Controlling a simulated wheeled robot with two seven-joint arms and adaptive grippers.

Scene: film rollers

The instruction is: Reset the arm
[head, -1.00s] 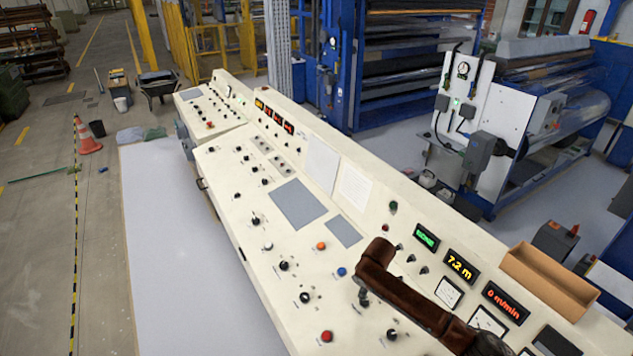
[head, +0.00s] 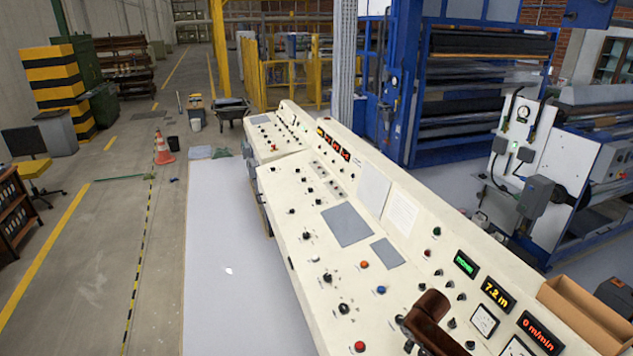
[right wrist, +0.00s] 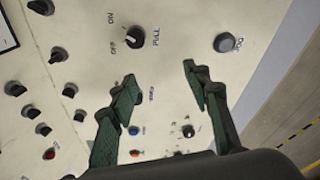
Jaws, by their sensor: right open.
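In the head view the long cream control console (head: 300,235) runs from the back left to the lower right. My right arm (head: 430,315) shows only as a brown link over its lower right part; its gripper is not visible there. In the right wrist view my right gripper (right wrist: 160,80) is open, its two green fingers apart with nothing between them, over the console panel. A black knob marked ON, OFF and PULL (right wrist: 133,37) and a button marked JOG (right wrist: 228,42) lie beyond the fingertips. My left gripper is in neither view.
An open cardboard-brown box (head: 590,318) sits on the console's right end beside lit displays (head: 497,294). Blue machinery (head: 470,90) stands behind. A pale floor strip (head: 225,270) left of the console is clear. An orange cone (head: 163,148) stands farther back.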

